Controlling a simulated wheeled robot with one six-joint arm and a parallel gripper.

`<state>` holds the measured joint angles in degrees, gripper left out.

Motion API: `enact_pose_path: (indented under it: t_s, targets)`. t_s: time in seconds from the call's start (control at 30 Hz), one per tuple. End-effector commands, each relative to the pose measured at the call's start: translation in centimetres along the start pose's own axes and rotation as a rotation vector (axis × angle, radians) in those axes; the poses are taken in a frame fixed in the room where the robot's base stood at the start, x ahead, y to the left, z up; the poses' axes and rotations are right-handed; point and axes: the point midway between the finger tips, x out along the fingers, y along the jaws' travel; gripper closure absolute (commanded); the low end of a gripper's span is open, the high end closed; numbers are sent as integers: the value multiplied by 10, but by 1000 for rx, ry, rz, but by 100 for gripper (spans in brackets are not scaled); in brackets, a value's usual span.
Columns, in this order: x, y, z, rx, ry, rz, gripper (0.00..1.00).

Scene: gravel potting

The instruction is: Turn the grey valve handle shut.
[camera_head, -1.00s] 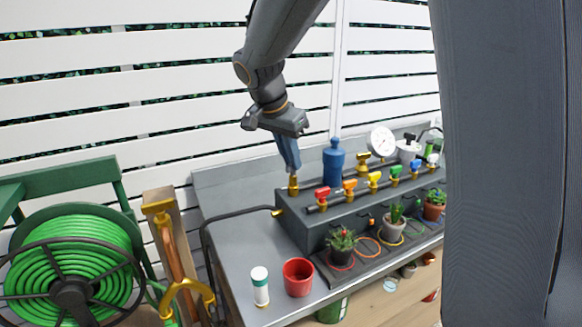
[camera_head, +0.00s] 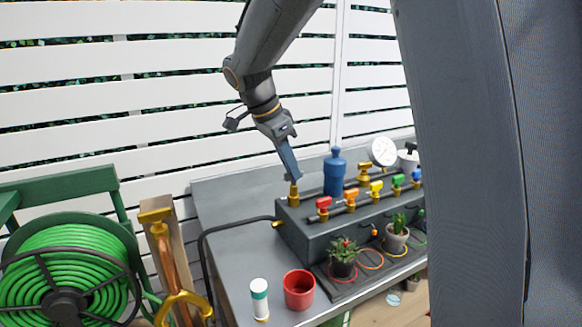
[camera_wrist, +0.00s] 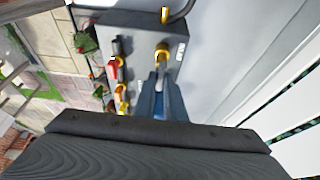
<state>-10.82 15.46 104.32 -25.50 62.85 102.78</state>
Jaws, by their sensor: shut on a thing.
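The brass valve body (camera_head: 294,196) stands upright on the left end of the dark grey manifold box. It also shows in the wrist view (camera_wrist: 162,50). My gripper (camera_head: 293,177) points down onto the top of this valve. In the wrist view my gripper (camera_wrist: 161,84) has its two blue-grey fingers closed around the grey valve handle (camera_wrist: 161,68). The fingers hide most of the handle, so its exact angle is hard to tell. In the head view the handle is hidden by the fingers.
Red (camera_head: 323,203), orange (camera_head: 350,194) and other coloured taps line the box to the right. A blue bottle (camera_head: 335,172) stands behind them. A red pot (camera_head: 299,289) and white-green canister (camera_head: 260,299) stand in front. A black hose (camera_head: 203,250) bends at the left.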

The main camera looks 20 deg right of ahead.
Motion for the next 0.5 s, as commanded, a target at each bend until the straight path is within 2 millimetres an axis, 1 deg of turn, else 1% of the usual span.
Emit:
enact_pose_path:
  t_s: [0.23, 0.27, 0.33, 0.37, 0.5]
  targets:
    - [0, 0, 0, 1, -1, -1, 100]
    - [0, 0, 1, 1, -1, -1, 85]
    - [0, 0, 1, 1, -1, -1, 73]
    - [0, 0, 1, 1, -1, -1, 71]
    - [0, 0, 1, 0, -1, 0, 71]
